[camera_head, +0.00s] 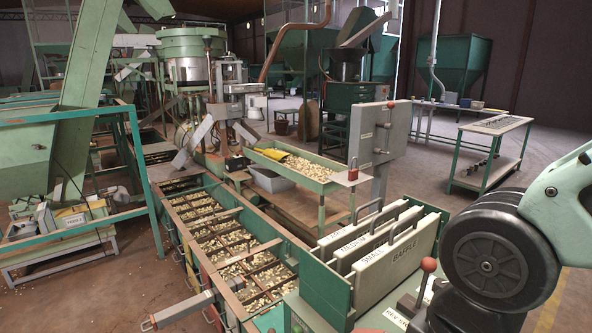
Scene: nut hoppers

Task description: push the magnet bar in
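A grey bar (182,309) with a handle at its outer end sticks out of the near left side of the nut trough, at the lower left. It looks like the magnet bar, but I see no label on it. The long trough (171,232) has several compartments holding nuts. My arm shows at the right edge as pale green links and dark round joints. My gripper is not in view, so its state and its distance from the bar are hidden.
A red-knobbed lever (428,266) is close to my arm. A green-edged tray of nuts (296,168) lies behind. Floor is open at the lower left and far right.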

